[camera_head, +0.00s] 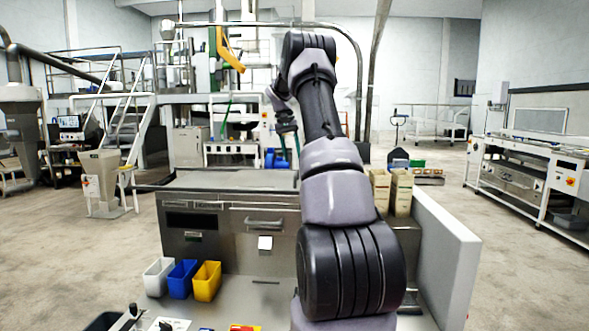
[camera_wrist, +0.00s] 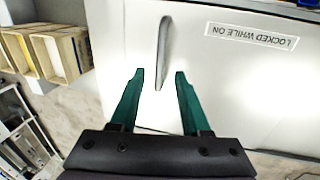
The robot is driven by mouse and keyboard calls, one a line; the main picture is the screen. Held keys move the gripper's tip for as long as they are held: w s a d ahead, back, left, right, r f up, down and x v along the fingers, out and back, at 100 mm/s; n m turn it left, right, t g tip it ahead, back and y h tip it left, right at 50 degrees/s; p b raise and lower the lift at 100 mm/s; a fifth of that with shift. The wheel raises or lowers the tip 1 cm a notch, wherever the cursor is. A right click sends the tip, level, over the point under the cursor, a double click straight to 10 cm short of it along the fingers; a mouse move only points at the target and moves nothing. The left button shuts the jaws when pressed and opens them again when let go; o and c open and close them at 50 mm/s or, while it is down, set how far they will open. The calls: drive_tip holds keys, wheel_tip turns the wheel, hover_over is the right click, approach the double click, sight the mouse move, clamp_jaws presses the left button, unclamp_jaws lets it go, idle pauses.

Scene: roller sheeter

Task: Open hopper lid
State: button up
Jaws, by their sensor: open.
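In the wrist view, a large white panel (camera_wrist: 120,30), seemingly the lid, carries a slim grey bar handle (camera_wrist: 163,50). A label (camera_wrist: 252,35) reading "LOCKED WHILE ON" appears upside down to the handle's right. My gripper (camera_wrist: 158,72) is open, with its green fingers pointing at the panel. The handle's near end lies between the two fingertips in the picture; I cannot tell how far the fingers are from the panel, and nothing is held. In the head view my arm reaches up and forward, and I cannot pick out the handle there.
Stacked wooden boxes (camera_wrist: 45,55) stand left of the panel in the wrist view. In the head view, a steel workbench (camera_head: 230,225) with white, blue and yellow bins (camera_head: 206,281) stands before me. Open floor (camera_head: 530,270) lies to the right.

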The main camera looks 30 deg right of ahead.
sight(296, 172)
drive_tip(key=f, duration=0.5)
drive_tip(key=shift+s+d+f, duration=0.15)
drive_tip(key=shift+s+d, duration=0.2)
drive_tip(key=shift+d, duration=0.05)
clamp_jaws()
idle(1.0)
